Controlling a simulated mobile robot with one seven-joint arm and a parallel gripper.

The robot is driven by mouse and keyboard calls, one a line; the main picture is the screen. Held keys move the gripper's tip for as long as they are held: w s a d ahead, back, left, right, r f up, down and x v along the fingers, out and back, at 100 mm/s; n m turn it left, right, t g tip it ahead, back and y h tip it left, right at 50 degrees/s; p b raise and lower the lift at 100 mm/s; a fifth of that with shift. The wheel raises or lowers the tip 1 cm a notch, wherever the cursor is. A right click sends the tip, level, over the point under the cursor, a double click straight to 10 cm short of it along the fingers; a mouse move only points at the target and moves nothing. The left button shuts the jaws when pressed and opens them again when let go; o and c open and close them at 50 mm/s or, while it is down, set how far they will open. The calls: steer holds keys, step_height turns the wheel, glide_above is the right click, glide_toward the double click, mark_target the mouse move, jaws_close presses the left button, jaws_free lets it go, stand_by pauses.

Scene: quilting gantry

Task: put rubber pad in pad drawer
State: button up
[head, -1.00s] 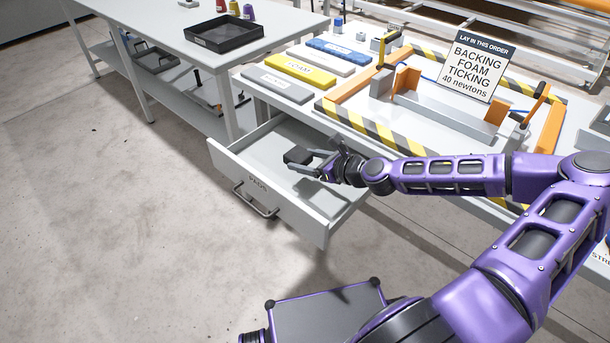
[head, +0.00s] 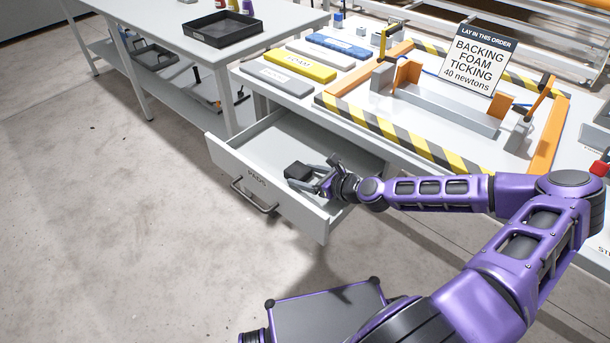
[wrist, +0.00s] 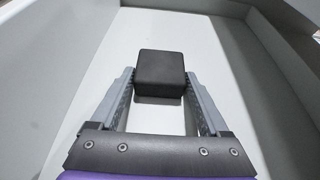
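The rubber pad (head: 297,171) is a small black block, inside the open pad drawer near its front panel. The pad drawer (head: 252,181) is pale grey with "PADS" and a bar handle on its front. My gripper (head: 308,180) reaches into the drawer from the right. In the wrist view the rubber pad (wrist: 161,72) sits between the fingertips of my gripper (wrist: 161,84), which touch its two sides. The drawer floor (wrist: 215,45) shows bare around it. I cannot tell whether the pad touches the floor.
The drawer hangs out from under a workbench (head: 365,85) with grey, yellow and blue slabs, an orange frame and a sign (head: 478,60). A second table (head: 165,20) with a black tray (head: 222,30) stands at the back left. The floor in front is clear.

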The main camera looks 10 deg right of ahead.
steer(key=shift+o, duration=1.2)
steer(key=shift+r, duration=0.1)
steer(key=shift+r, duration=0.15)
steer(key=p+v, duration=0.1)
steer(key=v, duration=1.1)
